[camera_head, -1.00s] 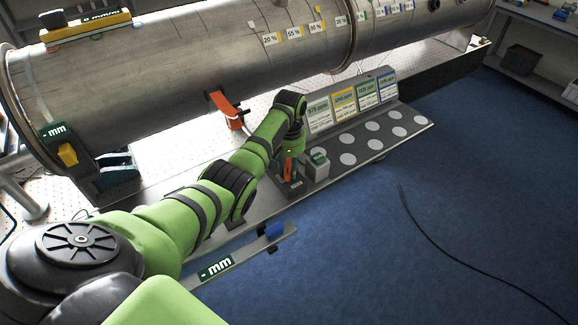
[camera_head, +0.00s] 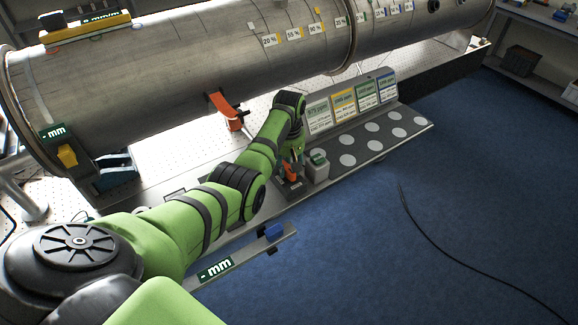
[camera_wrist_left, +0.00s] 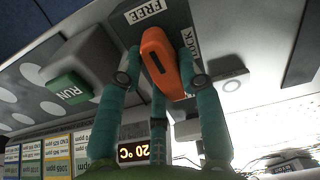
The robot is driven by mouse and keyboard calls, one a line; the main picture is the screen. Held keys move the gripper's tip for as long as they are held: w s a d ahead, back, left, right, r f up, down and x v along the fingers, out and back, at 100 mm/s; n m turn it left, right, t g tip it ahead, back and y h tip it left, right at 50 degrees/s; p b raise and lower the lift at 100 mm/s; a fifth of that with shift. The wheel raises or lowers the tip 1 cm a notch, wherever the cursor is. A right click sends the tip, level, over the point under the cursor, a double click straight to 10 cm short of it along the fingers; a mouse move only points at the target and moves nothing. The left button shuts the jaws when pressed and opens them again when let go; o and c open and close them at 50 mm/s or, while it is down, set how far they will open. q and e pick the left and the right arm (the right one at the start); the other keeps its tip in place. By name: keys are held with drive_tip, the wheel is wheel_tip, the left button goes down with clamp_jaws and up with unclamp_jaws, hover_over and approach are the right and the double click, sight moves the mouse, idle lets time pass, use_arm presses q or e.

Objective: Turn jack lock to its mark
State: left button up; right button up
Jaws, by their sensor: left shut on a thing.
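The jack lock is an orange handle (camera_wrist_left: 166,62) in the left wrist view, set on a dark plate (camera_wrist_left: 181,14) with the words FREE and LOCK. The handle's end is between the two words, at an angle. In the head view the orange handle (camera_head: 290,171) shows small at the end of my left arm. My left gripper (camera_wrist_left: 160,80) has its teal fingers around the handle, on both sides, and is shut on it. My right gripper is not in view.
A grey box with a green RUN button (camera_wrist_left: 68,87) stands close beside the lock. A panel with round pale spots (camera_head: 373,144) and coloured cards (camera_head: 343,103) lies to the right. The big metal pipe (camera_head: 180,70) is behind, with an orange clamp (camera_head: 226,111).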

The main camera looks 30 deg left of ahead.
sight(289, 166)
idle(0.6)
use_arm(q)
drive_tip(key=o, duration=1.2)
wheel_tip(289, 166, up, 12)
drive_tip(key=shift+f, duration=0.1)
